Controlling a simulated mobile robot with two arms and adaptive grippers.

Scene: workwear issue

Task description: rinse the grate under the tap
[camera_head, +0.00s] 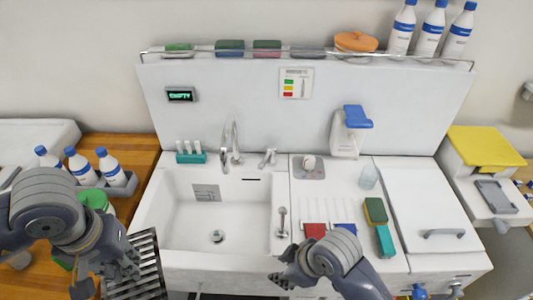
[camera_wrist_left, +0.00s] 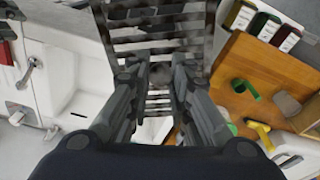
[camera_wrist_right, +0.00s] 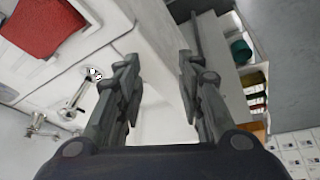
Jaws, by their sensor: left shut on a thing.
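The dark slatted grate (camera_head: 148,268) hangs tilted at the lower left, in front of the sink's left front corner. My left gripper (camera_head: 108,270) is shut on it; the left wrist view shows the grate (camera_wrist_left: 155,12) between and beyond the fingers (camera_wrist_left: 158,75). The white sink (camera_head: 180,235) is empty, with a drain in its floor. The chrome tap (camera_head: 235,140) stands at its back edge; I see no water running. My right gripper (camera_head: 284,270) is open and empty near the counter's front edge, with its fingers apart in the right wrist view (camera_wrist_right: 157,65).
A lever (camera_head: 267,158) stands right of the tap. Red (camera_head: 314,231) and blue cloths, a sponge (camera_head: 376,210) and a soap dispenser (camera_head: 348,135) sit on the right counter. Several bottles (camera_head: 80,166) stand on the wooden table left. The space above the basin is clear.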

